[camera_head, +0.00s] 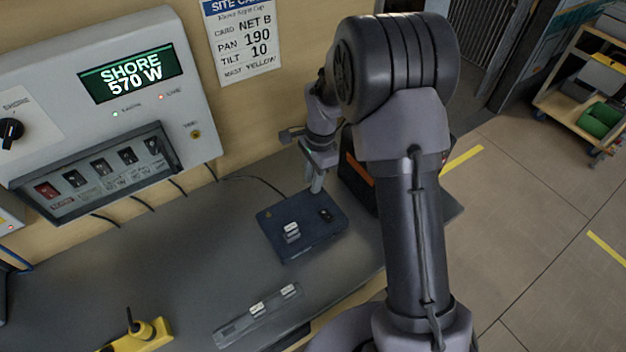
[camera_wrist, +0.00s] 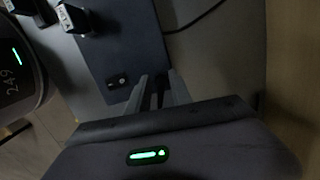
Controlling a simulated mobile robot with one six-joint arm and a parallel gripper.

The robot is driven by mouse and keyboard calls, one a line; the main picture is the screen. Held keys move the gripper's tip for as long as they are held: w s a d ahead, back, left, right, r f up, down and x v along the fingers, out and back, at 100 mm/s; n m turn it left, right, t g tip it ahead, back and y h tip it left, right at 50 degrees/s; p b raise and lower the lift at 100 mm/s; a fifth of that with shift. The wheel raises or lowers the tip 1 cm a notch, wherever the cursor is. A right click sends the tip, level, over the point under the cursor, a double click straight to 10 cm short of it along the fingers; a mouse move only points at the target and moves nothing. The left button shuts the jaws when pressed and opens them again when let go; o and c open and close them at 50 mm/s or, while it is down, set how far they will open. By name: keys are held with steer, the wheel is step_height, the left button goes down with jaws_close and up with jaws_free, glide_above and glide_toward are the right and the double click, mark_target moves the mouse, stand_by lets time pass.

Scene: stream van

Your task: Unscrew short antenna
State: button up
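I cannot make out a short antenna in either view; my fingers could be hiding it. A dark blue flat box (camera_head: 275,215) lies on the grey counter, with a white-labelled block (camera_head: 291,231) and a small black fitting (camera_head: 326,214) on top. The box (camera_wrist: 112,45) and the fitting (camera_wrist: 118,82) also show in the wrist view. My gripper (camera_head: 317,186) points down at the box's back right corner. In the wrist view my gripper's two fingers (camera_wrist: 160,78) stand close together beside the fitting. I cannot tell whether anything is between them.
A clear tray (camera_head: 235,328) with two white-labelled pieces (camera_head: 257,308) lies at the counter's front. A yellow fixture (camera_head: 148,333) stands front left. A wall panel (camera_head: 120,70) with switches and cables hangs behind. A dark box (camera_head: 357,183) stands right of my gripper.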

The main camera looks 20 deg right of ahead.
steer(key=shift+m+b, duration=0.3)
steer(key=shift+m, duration=0.7)
steer(key=m+b, duration=0.1)
steer(key=m, duration=0.3)
steer(key=shift+w+t+b, duration=0.1)
steer(key=shift+t+b, duration=0.2)
steer(key=shift+t, duration=0.1)
jaws_close()
stand_by(0.7)
steer(key=shift+n+g+p, duration=0.3)
steer(key=shift+n+p, duration=0.55)
steer(key=shift+n, duration=1.15)
